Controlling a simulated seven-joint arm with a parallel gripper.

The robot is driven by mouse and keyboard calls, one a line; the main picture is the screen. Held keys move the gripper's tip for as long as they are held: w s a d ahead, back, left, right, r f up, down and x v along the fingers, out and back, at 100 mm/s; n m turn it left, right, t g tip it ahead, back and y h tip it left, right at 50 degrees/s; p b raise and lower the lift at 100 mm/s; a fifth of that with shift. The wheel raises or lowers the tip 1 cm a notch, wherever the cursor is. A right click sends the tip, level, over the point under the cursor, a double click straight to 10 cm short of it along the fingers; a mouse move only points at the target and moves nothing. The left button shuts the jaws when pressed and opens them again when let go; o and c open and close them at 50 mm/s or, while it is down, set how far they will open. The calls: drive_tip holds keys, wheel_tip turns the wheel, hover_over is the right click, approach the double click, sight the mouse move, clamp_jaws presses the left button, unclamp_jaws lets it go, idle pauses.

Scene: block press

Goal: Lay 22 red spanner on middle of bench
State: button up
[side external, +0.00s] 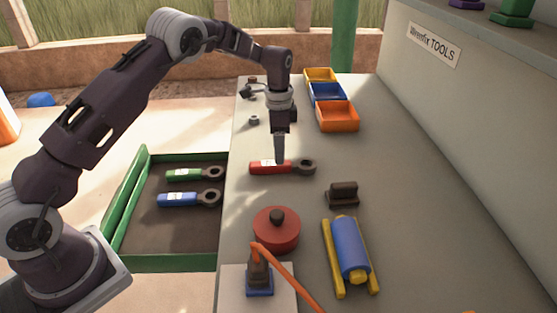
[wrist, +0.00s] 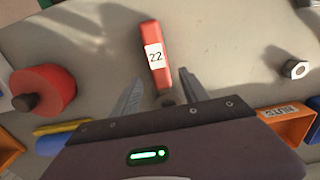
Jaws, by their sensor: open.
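The red spanner (side external: 284,167) lies flat on the grey bench (side external: 410,230), its ring end to the right in the side view. In the wrist view the red spanner (wrist: 154,55) carries a white label reading 22. My gripper (side external: 280,160) points down over the spanner. In the wrist view my gripper (wrist: 160,90) is open, with one finger on each side of the spanner's lower part. The fingers hold nothing. The ring end is partly hidden by the gripper body in the wrist view. I cannot tell whether the fingertips touch the bench.
A green-edged tray (side external: 135,225) left of the bench holds a green spanner (side external: 195,174) and a blue spanner (side external: 190,199). A red round pot (side external: 276,230), a dark block (side external: 343,194) and a blue roller (side external: 350,248) stand nearer. Coloured bins (side external: 337,116) stand farther back. The bench's right side is clear.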

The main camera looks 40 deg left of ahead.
drive_tip(key=s+r+n+t, duration=0.1)
drive_tip(key=s+r, duration=0.1)
drive_tip(key=r, duration=0.6)
drive_tip(key=s+r+n, duration=0.1)
drive_tip(key=s+r, duration=0.2)
drive_tip(key=r, duration=0.5)
drive_tip(key=s+d+r+n+t, duration=0.2)
drive_tip(key=s+d+r, duration=0.1)
drive_tip(key=s+r, duration=0.6)
drive_tip(key=s+d+f+n+t, duration=0.1)
drive_tip(key=s+f+n, duration=0.1)
drive_tip(key=s, duration=1)
drive_tip(key=s+f+n+t, duration=0.1)
drive_tip(key=s+n, duration=0.2)
drive_tip(key=s, duration=0.9)
drive_tip(key=shift+d+f+t, duration=0.3)
drive_tip(key=shift+d+f, duration=0.05)
drive_tip(key=shift+w, duration=0.1)
